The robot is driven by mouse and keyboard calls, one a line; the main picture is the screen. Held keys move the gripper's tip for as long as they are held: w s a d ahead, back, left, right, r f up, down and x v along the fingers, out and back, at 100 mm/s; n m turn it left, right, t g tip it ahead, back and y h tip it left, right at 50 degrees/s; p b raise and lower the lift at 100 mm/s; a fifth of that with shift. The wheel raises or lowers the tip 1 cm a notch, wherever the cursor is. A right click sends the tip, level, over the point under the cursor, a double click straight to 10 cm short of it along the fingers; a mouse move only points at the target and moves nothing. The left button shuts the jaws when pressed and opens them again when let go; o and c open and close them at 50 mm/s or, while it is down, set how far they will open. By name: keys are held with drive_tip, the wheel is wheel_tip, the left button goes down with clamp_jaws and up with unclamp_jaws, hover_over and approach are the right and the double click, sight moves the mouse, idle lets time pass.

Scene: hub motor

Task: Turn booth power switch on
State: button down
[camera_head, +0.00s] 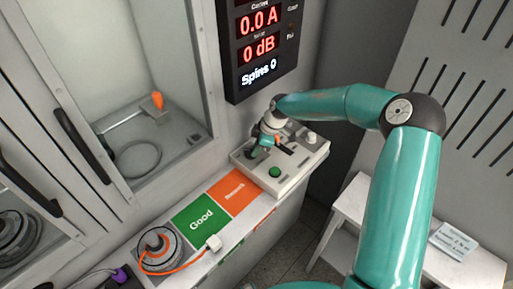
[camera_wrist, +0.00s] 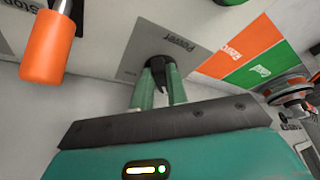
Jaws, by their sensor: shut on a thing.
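The control box (camera_head: 302,170) stands on the ledge below the display. My gripper (camera_head: 258,148) is over the left part of its top. In the wrist view, my gripper (camera_wrist: 160,84) has its two green fingers shut on the small dark power switch (camera_wrist: 158,62), on a grey plate marked "Power" (camera_wrist: 180,45). The fingertips partly hide the switch, so I cannot tell which way it is set. The display (camera_head: 262,45) is lit and reads 0.0 A, 0 dB and Spins 0.
An orange handle (camera_wrist: 50,50) is close to my fingers. A white table (camera_head: 348,205) stands right.

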drive_tip(key=m, duration=0.2)
drive_tip(key=m+t, duration=0.1)
drive_tip(key=m, duration=0.1)
drive_tip(key=shift+s+a+m+t+h, duration=0.15)
drive_tip(key=shift+s+m+t+h, duration=0.15)
drive_tip(key=shift+s, duration=0.1)
drive_tip(key=m, duration=0.1)
drive_tip(key=m+t, duration=0.1)
drive_tip(key=m, duration=0.1)
drive_tip(key=m+h, duration=0.1)
drive_tip(key=shift+s+a+r, duration=0.1)
drive_tip(key=shift+s+a, duration=0.2)
drive_tip(key=m, duration=0.2)
drive_tip(key=m+t+h, duration=0.1)
drive_tip(key=m, duration=0.2)
drive_tip(key=shift+s+a+h, duration=0.2)
drive_tip(key=shift+a+h, duration=0.1)
drive_tip(key=shift+a, duration=0.1)
drive_tip(key=shift+a+m+t+h, duration=0.15)
drive_tip(key=shift+m+h, duration=0.2)
drive_tip(key=shift+m, duration=0.6)
drive_tip(key=shift+a+m+t+h, duration=0.15)
drive_tip(key=shift+m+h, duration=0.2)
drive_tip(key=shift+m, duration=0.6)
drive_tip(key=shift+d, duration=0.1)
drive_tip(key=c, duration=1.4)
unclamp_jaws()
